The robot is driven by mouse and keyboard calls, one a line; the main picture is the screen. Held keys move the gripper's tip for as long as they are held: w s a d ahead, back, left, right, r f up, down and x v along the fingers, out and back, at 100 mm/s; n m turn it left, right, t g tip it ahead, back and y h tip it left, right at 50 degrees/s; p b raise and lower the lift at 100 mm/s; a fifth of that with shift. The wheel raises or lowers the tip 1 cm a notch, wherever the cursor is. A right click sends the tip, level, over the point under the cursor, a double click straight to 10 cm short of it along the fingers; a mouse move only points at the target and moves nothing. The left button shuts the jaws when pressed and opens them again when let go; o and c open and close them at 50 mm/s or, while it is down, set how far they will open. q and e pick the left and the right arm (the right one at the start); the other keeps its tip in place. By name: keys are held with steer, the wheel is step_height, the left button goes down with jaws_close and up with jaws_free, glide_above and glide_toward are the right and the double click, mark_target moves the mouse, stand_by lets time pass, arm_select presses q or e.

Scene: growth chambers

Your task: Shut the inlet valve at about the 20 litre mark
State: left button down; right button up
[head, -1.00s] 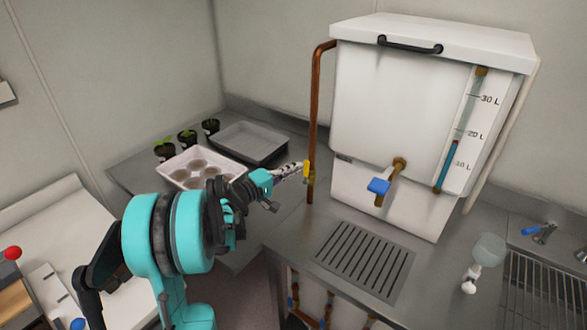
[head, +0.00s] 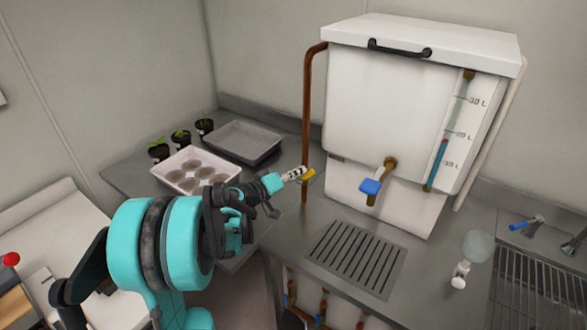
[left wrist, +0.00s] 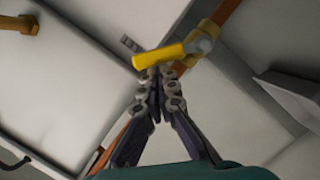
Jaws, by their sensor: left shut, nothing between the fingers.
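The inlet valve's yellow lever (head: 309,177) is on the copper pipe (head: 307,110) at the tank's left side. It now lies crosswise to the pipe, sloping slightly. In the left wrist view the yellow lever (left wrist: 160,57) shows just beyond my fingertips. My left gripper (head: 300,173) is shut and empty, its tips at or against the lever; in the left wrist view the fingertips (left wrist: 160,77) are together. The white tank (head: 410,95) has a level tube (head: 436,165) with blue water slightly under the 20 L mark. My right gripper is out of view.
A blue-handled outlet tap (head: 371,187) sticks out from the tank front, above a drain grate (head: 357,257). A white pot tray (head: 172,178), a grey tray (head: 240,142) and small plants stand left of the pipe.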

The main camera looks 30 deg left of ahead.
arm_select(q)
steer(key=d+m, duration=0.1)
steer(key=m, duration=0.1)
steer(key=d+f+m+y, duration=0.1)
steer(key=shift+s+d+m, duration=0.1)
steer(key=shift+d+m, duration=0.15)
steer(key=shift+m, duration=0.15)
steer(key=d+f+m, duration=0.1)
steer(key=f+m+y+b, duration=0.1)
steer(key=m, duration=0.1)
steer(key=shift+d+f+y, duration=0.1)
steer(key=shift+d+y, duration=0.2)
steer(key=shift+d, duration=0.05)
steer(key=shift+f, duration=0.1)
stand_by(0.4)
